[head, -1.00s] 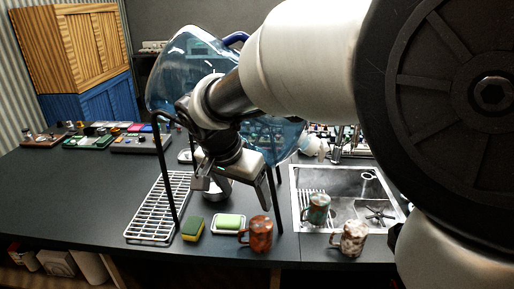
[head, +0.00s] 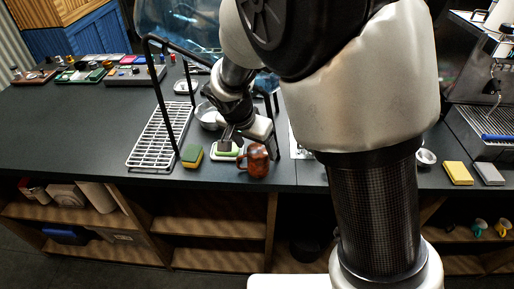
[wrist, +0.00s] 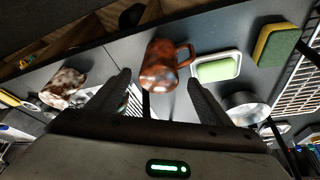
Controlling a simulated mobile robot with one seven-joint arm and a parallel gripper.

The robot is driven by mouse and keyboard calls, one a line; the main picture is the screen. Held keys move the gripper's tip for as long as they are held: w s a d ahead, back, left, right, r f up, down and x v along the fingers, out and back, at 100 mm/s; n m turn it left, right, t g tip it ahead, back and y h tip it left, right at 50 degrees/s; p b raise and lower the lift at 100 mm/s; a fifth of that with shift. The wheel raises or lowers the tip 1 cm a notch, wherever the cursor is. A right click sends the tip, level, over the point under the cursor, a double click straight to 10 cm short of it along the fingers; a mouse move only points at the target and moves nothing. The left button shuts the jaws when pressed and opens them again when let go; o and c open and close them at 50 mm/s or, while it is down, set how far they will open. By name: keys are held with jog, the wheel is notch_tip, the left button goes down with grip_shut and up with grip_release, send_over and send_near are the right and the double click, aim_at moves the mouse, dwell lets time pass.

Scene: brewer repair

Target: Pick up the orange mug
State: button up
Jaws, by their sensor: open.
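The orange mug (head: 257,161) is rust-orange with dark mottling. It stands upright near the counter's front edge, just right of the green soap dish. In the wrist view the orange mug (wrist: 160,66) lies ahead between my two fingers, with its handle toward the soap dish. My gripper (head: 248,146) is above and behind the mug in the head view. In the wrist view my gripper (wrist: 159,84) is open, with a finger on either side and nothing held. I cannot tell the exact gap between fingers and mug.
A white dish with green soap (wrist: 216,68) sits close beside the mug. A green-yellow sponge (head: 192,155) and a wire rack (head: 160,138) are to the left. A black stand leg passes close by. A brown-white mug (wrist: 63,87) is on the other side.

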aim_at(257, 150)
jog(key=shift+x, duration=1.6)
jog(key=shift+c, duration=0.3)
jog(key=c, duration=1.1)
jog(key=shift+o, duration=0.2)
jog(key=shift+r, duration=0.2)
